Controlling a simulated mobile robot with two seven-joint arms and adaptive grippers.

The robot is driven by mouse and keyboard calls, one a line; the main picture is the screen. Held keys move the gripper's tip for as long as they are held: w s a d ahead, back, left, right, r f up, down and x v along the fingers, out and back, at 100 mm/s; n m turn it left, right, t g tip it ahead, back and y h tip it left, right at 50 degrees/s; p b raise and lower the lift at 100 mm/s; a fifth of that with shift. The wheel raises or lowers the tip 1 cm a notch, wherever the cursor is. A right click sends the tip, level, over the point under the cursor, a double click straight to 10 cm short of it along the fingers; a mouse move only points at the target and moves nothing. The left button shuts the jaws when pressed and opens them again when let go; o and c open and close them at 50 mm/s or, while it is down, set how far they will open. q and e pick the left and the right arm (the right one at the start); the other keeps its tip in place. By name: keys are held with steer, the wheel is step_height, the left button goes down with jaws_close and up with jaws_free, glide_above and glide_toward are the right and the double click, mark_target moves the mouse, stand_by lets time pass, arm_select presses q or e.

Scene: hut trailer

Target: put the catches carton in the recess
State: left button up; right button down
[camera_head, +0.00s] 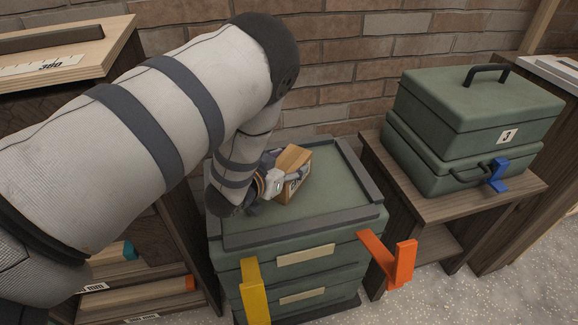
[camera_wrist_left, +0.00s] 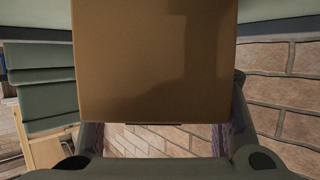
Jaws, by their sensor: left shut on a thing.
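The catches carton (camera_head: 295,184) is a small tan box with dark lettering on its side. My left gripper (camera_head: 284,179) is shut on it, one finger showing along the carton's side. The carton is over the green top of the drawer cabinet (camera_head: 318,212); I cannot tell whether it touches. That top is a shallow recess between raised dark rims. In the left wrist view the carton (camera_wrist_left: 158,60) fills the middle, between the fingers of my left gripper (camera_wrist_left: 163,128). Its lettering is hidden there. My right gripper is not in view.
An orange bracket (camera_head: 388,262) and a yellow one (camera_head: 254,292) stick out at the cabinet's front. A green case (camera_head: 470,110) with a blue latch (camera_head: 497,175) stands on a wooden stand at right. A brick wall (camera_head: 350,75) is behind. A wooden shelf unit is at left.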

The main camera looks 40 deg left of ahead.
arm_select(q)
steer(key=shift+r, duration=0.15)
steer(key=o, duration=1.6)
steer(key=shift+s+r, duration=0.1)
steer(key=p+v, duration=0.2)
steer(key=v, duration=0.9)
steer(key=shift+s+r, duration=0.1)
steer(key=shift+s, duration=0.3)
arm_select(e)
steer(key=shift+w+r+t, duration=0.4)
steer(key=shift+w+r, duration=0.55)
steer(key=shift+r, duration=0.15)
